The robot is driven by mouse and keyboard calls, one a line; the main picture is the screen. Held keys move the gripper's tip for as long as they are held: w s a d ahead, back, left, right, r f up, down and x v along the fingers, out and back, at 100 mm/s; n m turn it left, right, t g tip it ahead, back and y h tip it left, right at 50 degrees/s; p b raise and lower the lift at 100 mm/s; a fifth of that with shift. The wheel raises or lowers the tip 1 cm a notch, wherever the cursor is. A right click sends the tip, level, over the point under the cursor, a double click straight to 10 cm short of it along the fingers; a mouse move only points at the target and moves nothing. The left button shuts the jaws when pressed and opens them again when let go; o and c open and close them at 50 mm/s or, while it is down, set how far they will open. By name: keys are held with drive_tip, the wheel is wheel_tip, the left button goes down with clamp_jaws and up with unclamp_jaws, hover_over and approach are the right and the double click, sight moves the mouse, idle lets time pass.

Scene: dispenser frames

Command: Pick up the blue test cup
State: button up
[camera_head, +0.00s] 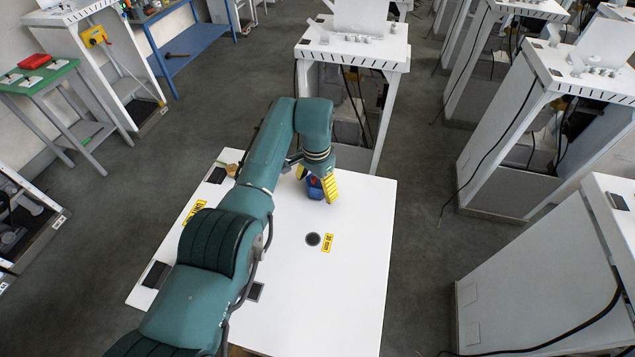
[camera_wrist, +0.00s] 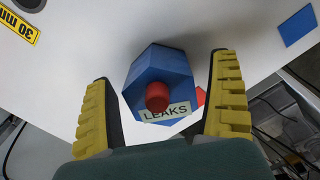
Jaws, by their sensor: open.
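The blue test cup (camera_wrist: 158,72) is a six-sided block with a red knob (camera_wrist: 158,96) and a pale label reading "LEAKS" (camera_wrist: 167,112). It stands on the white table (camera_head: 320,280). In the head view the cup (camera_head: 315,188) is near the table's far edge, partly hidden by my gripper. My gripper (camera_head: 316,186) is open. In the wrist view its two yellow ribbed fingers (camera_wrist: 165,105) are on either side of the cup, with a visible gap on each side. A small red piece (camera_wrist: 201,97) shows beside the cup near the right finger.
A round dark spot (camera_head: 312,239) and a yellow "30 min" label (camera_head: 327,243) are on the table. A blue square (camera_wrist: 298,25) lies to the right in the wrist view. A white dispenser frame (camera_head: 352,48) stands beyond the table. The table's front right is clear.

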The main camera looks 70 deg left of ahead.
drive_tip(key=c, duration=1.3)
